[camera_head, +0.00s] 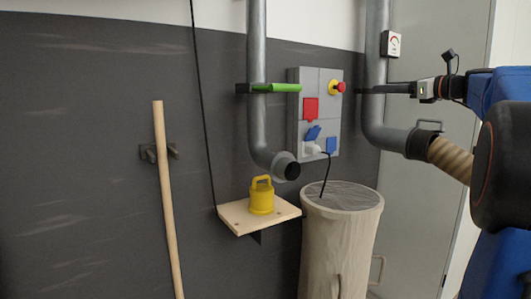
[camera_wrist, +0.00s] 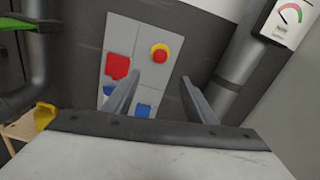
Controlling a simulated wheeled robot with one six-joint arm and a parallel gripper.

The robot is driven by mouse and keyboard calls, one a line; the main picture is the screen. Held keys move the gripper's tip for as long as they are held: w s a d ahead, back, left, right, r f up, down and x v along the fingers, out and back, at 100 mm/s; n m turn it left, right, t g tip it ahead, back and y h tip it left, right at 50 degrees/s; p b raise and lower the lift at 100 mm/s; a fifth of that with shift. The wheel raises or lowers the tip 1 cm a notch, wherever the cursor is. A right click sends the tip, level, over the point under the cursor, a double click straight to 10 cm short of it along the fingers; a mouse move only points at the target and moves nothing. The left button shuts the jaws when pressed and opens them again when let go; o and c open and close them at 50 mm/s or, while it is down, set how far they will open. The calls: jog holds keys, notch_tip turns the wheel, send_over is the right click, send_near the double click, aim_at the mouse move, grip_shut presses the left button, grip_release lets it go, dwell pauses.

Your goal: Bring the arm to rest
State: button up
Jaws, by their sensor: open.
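My gripper (camera_wrist: 160,92) is open, with its two grey fingers spread apart. Nothing shows between the fingers except the dark wall and part of the control panel behind. In the head view my arm comes in from the right edge at about the height of the panel. There my wrist, dark with a blue link behind it, points left in front of the right-hand pipe. The control panel (camera_head: 294,132) is grey, with a red cover (camera_head: 311,108), a red-and-yellow button (camera_head: 337,87) and blue sockets.
Two grey pipes run down the wall, the left pipe (camera_head: 257,50) with a green handle (camera_head: 285,87). A gauge (camera_head: 391,44) is by the right pipe. A yellow object (camera_head: 262,198) stands on a wooden shelf (camera_head: 240,222). A bin (camera_head: 340,240) and leaning pole (camera_head: 165,210) stand below.

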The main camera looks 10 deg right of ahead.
jog(key=s+a+f+n+g+h, duration=0.1)
jog(key=s+a+f+n+g, duration=0.45)
jog(key=a+f, duration=0.75)
jog(key=s+a+f+n+g, duration=0.3)
jog(key=s+a+f+n, duration=0.45)
jog(key=a+f, duration=0.55)
jog(key=s+a+f+n+g+h, duration=0.2)
jog(key=s+f+n+h, duration=0.3)
jog(key=s+f+n, duration=1.2)
jog(key=s+f+g, duration=0.1)
jog(key=s+f, duration=0.3)
jog(key=f, duration=0.3)
jog(key=shift+s+a+g, duration=0.15)
jog(key=shift+a+g, duration=0.2)
jog(key=shift+a, duration=0.05)
